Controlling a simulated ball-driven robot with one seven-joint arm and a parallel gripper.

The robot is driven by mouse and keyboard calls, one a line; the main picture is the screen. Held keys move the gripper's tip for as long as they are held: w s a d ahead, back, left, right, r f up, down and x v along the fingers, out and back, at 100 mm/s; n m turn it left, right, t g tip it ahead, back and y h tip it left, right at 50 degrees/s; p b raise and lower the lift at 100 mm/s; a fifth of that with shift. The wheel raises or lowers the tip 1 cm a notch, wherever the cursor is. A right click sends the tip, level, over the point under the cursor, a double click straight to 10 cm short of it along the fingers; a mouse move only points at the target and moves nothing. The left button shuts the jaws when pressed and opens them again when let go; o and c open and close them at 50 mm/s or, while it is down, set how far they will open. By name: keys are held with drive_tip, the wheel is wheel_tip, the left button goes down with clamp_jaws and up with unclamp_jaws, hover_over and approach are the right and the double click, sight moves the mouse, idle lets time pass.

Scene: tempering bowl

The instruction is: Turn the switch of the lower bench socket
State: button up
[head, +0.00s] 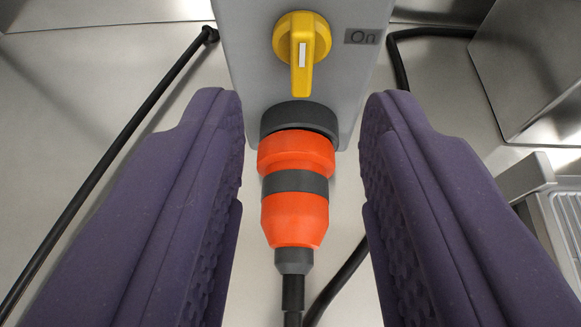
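The grey socket box (245,60) stands at the top middle of the head view. Its yellow rotary switch (302,50) has a handle with a white mark, and the handle points down in the picture. An "On" label (362,37) is to the right of the switch. An orange plug (296,215) sits at the dark socket ring (300,118) below the switch. My gripper (303,125) is open, its purple fingers on either side of the plug with gaps to both sides. The switch lies beyond the fingertips. Whether this is the lower socket, I cannot tell.
A black cable (110,160) runs down the left, and another (398,65) bends at the upper right. The plug's cable leaves at the bottom. A metal box (530,70) stands at the right, above a ribbed metal part (560,200). The steel surface (60,110) at left is otherwise clear.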

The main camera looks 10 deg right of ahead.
sight(302, 50)
drive_tip(key=b+x, duration=0.1)
drive_tip(key=x, duration=0.6)
drive_tip(key=shift+w+d, duration=0.15)
drive_tip(key=shift+w, duration=0.05)
clamp_jaws()
